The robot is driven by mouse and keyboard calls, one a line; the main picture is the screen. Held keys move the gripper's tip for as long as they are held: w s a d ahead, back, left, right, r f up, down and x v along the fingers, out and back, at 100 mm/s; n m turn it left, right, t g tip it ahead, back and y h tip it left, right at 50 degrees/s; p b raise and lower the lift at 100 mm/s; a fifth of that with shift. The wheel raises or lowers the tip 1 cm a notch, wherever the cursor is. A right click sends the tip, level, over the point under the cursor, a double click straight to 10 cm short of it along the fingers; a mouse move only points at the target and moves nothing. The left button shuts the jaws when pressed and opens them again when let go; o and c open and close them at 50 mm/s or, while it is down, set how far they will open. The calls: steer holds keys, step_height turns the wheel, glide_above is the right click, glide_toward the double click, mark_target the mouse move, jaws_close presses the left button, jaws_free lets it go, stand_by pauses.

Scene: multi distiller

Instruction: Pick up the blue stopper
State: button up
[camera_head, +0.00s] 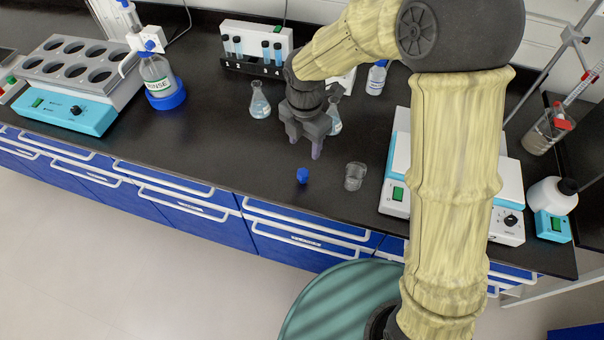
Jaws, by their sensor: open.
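The blue stopper (302,176) is small and stands on the black bench top (215,145) near its front edge. My gripper (305,151) points down over the bench, behind and slightly above the stopper in the picture. Its two fingers are apart with nothing seen between them. The gripper and the stopper look apart from each other; the exact height of the fingertips is hard to tell.
A clear beaker (355,176) stands just right of the stopper. Flasks (260,101) (334,122) stand behind, either side of my gripper. A tube rack (256,55) is at the back, a white-topped device (398,165) at right, a rinse bottle (157,75) at left. Bench left of the stopper is clear.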

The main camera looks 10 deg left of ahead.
mark_target(303, 172)
step_height(303, 172, down, 8)
steer(key=shift+r, duration=0.1)
stand_by(0.4)
steer(key=shift+s+f+p, duration=0.2)
steer(key=shift+f+p, duration=0.15)
steer(key=shift+f, duration=0.95)
steer(key=shift+s+f+p, duration=0.2)
steer(key=shift+f+p, duration=0.1)
steer(key=shift+f, duration=1)
steer(key=c, duration=1)
